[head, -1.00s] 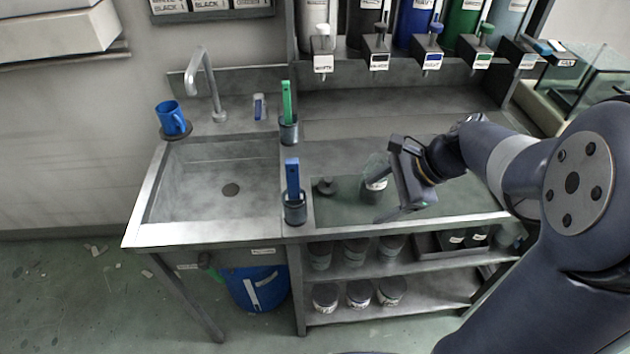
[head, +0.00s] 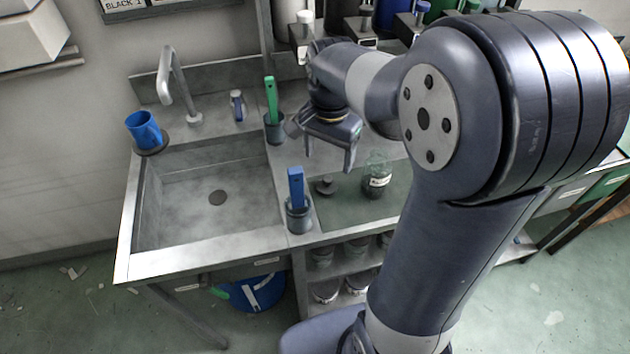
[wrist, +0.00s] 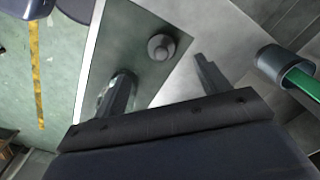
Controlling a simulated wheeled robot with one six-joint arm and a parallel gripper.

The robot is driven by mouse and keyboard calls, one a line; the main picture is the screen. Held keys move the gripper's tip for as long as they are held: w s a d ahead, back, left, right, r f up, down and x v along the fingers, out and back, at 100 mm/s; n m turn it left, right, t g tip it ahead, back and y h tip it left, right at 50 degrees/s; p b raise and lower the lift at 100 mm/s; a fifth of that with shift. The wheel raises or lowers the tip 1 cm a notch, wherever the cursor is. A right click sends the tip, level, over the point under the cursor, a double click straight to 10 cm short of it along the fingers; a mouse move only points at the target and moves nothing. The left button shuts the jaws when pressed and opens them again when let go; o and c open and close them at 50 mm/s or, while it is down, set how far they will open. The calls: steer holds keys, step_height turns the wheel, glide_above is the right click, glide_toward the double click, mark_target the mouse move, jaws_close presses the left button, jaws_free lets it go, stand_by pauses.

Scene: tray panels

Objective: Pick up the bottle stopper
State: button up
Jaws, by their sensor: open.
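The bottle stopper (head: 325,186), a small dark grey piece with a knob on a round base, stands on the green mat (head: 345,209), left of the glass bottle (head: 377,177). In the wrist view the stopper (wrist: 161,47) shows beyond the fingertips, roughly between the two fingers. My gripper (head: 328,155) is open and empty, above and behind the stopper, apart from it. In the wrist view my gripper (wrist: 163,80) has its fingers spread wide. The left finger overlaps the bottle (wrist: 122,82) in that view, and I cannot tell whether they touch.
A holder with a blue-handled tool (head: 296,188) stands just left of the mat. A holder with a green-handled tool (head: 271,98) stands further back. The sink (head: 208,200) lies left, with a blue mug (head: 144,129) at its corner. Dispensers line the back.

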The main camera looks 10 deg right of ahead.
mark_target(327, 178)
step_height(327, 178, down, 9)
steer(key=shift+w+d+r, duration=0.1)
steer(key=shift+w+r, duration=0.05)
stand_by(0.4)
steer(key=shift+c, duration=0.4)
steer(key=c, duration=1)
step_height(327, 178, up, 10)
steer(key=p, duration=0.1)
steer(key=s+d+r+m+p, duration=0.3)
steer(key=d+r+m+p, duration=0.3)
steer(key=d+r+p, duration=0.3)
steer(key=d+p, duration=0.1)
steer(key=p, duration=0.3)
steer(key=shift+r, duration=0.15)
